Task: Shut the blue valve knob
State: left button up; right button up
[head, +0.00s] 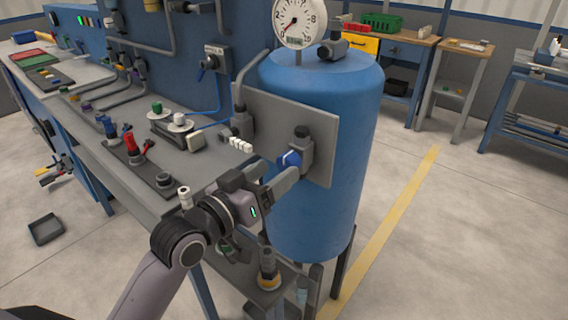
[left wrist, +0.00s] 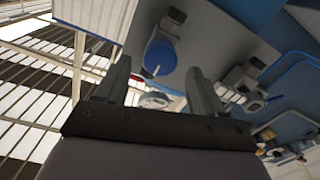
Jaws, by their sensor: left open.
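The blue valve knob (head: 291,158) sits on a dark valve body on the grey plate in front of the blue tank. My left gripper (head: 280,169) is open close to the knob, with its fingers pointing at it. In the left wrist view the round blue knob (left wrist: 160,55) shows ahead of the open left gripper (left wrist: 159,67), between the lines of the two fingers. I cannot tell whether a finger touches it; nothing is visibly gripped. Part of the knob's lower side is hidden in the head view. My right gripper is not in view.
The grey plate (head: 322,130) and blue tank (head: 345,200) stand close behind the knob. A pressure gauge (head: 299,22) tops the tank. Left of the arm is a bench with a red valve (head: 132,146) and other fittings. Open floor lies right of the tank.

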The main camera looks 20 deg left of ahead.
aim_at(283, 165)
pick_arm(q)
jog(key=shift+x, duration=1.75)
jog(key=c, duration=1.1)
